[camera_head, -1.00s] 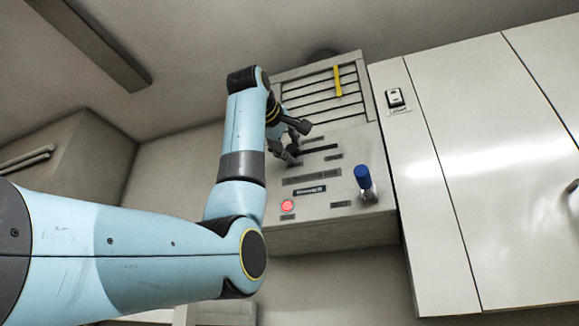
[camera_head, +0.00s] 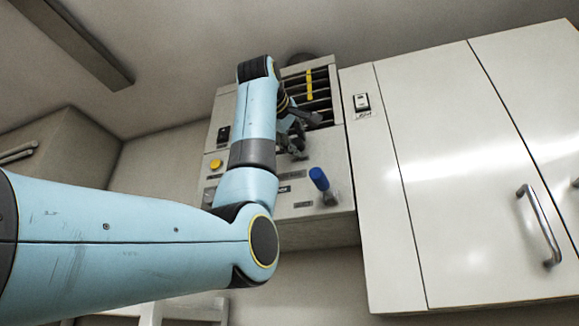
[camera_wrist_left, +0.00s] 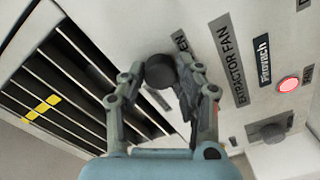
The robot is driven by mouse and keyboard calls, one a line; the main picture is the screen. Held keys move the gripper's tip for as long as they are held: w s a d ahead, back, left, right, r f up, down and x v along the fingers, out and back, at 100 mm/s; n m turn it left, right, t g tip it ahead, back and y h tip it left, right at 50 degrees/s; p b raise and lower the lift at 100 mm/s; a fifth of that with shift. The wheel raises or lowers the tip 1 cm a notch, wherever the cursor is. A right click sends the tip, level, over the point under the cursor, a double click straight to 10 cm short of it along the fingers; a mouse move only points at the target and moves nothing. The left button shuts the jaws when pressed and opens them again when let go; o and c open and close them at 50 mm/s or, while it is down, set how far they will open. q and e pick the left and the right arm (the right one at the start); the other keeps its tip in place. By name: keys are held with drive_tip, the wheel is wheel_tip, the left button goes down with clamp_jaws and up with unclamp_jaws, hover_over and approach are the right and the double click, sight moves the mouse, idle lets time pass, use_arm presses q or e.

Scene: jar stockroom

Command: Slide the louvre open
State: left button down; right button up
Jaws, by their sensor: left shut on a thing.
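The louvre (camera_head: 318,103) is the slatted part at the top of the grey panel, with a yellow strip (camera_head: 309,85) across its slats. Dark gaps show between the slats. It also shows at the left in the left wrist view (camera_wrist_left: 62,95). My left gripper (camera_head: 296,142) is at the panel just below the louvre. In the left wrist view its fingers (camera_wrist_left: 160,85) are shut on a dark round knob (camera_wrist_left: 159,71), beside a label partly hidden by a finger and ending in "EN". The knob's slot is mostly hidden. My right gripper is not recognisable in view.
The panel also bears a blue-topped lever (camera_head: 320,181), a yellow button (camera_head: 216,164), a dark switch (camera_head: 223,134) and a lit red button (camera_wrist_left: 289,84). White cabinet doors (camera_head: 455,150) with a metal handle (camera_head: 541,226) stand to the right. A wall switch (camera_head: 361,102) is beside the panel.

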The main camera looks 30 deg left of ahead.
use_arm(q)
drive_tip(key=shift+d+f, duration=0.1)
drive_tip(key=shift+f, duration=0.05)
drive_tip(key=c, duration=1.2)
unclamp_jaws()
drive_tip(key=shift+o, duration=1.2)
drive_tip(key=shift+d, duration=0.15)
drive_tip(key=v, duration=1.2)
drive_tip(key=shift+d, duration=0.1)
use_arm(e)
drive_tip(key=shift+s+a+f, duration=0.15)
drive_tip(key=shift+a, duration=0.65)
use_arm(q)
drive_tip(key=shift+w, duration=0.1)
